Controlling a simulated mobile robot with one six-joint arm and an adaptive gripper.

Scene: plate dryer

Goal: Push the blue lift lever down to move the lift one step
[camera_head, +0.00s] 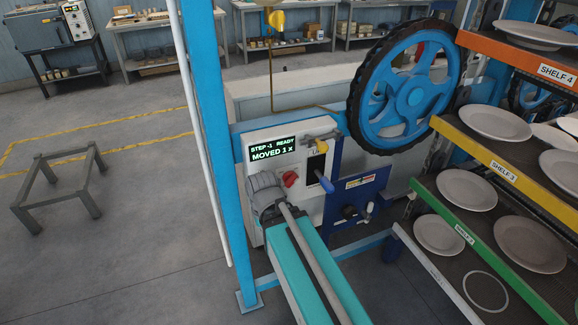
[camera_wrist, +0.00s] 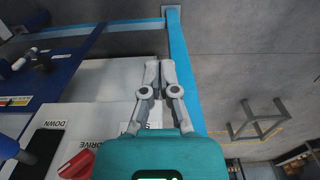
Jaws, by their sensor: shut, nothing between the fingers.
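The blue lift lever (camera_head: 326,183) sticks out at the low part of a dark slot on the white control box (camera_head: 262,223) in the head view. In the wrist view, what looks like its blue handle (camera_wrist: 8,146) shows at the left edge, beside the slot marked DOWN. The display (camera_head: 272,150) reads "STEP -1 READY" and "MOVED 1 x". My gripper (camera_wrist: 157,64) is shut and empty in the wrist view, in front of the panel's edge by the blue post. It is apart from the lever. My arm hides the fingertips in the head view.
A blue post (camera_head: 211,130) stands left of the box. A large blue wheel (camera_head: 410,96) and plate shelves (camera_head: 480,157) stand to the right. The floor at left is open around a low grey frame (camera_head: 62,180).

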